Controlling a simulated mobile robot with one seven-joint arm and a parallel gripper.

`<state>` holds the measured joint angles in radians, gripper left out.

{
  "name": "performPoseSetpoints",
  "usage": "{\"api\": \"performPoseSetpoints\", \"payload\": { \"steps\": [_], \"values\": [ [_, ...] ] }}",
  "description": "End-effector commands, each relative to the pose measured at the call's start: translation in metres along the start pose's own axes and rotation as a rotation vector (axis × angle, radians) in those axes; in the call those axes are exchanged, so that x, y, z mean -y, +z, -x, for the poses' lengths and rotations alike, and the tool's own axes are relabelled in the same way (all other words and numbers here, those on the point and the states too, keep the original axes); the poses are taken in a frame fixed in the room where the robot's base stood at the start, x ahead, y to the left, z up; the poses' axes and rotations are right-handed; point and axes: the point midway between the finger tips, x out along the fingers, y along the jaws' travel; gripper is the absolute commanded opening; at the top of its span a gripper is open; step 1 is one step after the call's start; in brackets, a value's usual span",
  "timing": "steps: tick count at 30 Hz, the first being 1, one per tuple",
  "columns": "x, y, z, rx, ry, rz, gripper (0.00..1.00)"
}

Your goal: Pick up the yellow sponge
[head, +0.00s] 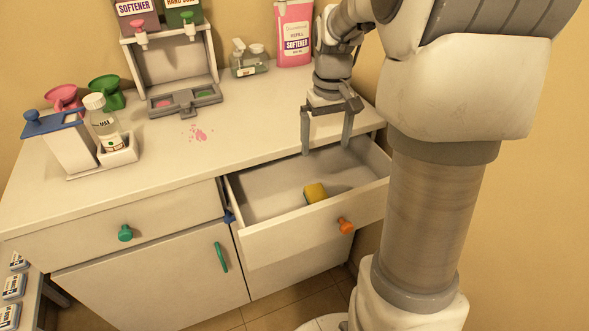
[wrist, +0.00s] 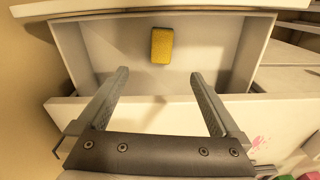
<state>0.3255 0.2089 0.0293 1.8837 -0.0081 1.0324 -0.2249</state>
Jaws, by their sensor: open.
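A yellow sponge (head: 315,193) lies in the open drawer (head: 262,203), near its front panel with the orange knob. In the wrist view the sponge (wrist: 162,45) lies on the bare drawer floor, ahead of my fingertips and close to the drawer's front wall. My gripper (head: 326,151) is open and empty, its fingers pointing down at the back of the drawer. In the wrist view its two fingers (wrist: 158,73) are spread wide, with the sponge beyond them and apart from them.
The counter (head: 250,128) edge runs just behind the drawer. On the counter stand a dispenser stand (head: 170,62), a pink softener bottle (head: 293,35), a clear bottle (head: 104,125) and pink and green funnels. A pink spill (head: 198,133) marks the counter's middle.

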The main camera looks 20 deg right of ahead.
Motion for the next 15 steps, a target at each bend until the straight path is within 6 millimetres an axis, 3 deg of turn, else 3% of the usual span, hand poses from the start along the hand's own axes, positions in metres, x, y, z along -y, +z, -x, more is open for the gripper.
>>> {"api": "performPoseSetpoints", "payload": {
  "steps": [8,15],
  "values": [
    [-0.005,-0.004,-0.025,0.019,-0.006,-0.002,1.00],
    [-0.005,-0.003,-0.076,0.020,-0.006,-0.003,1.00]
  ]
}}
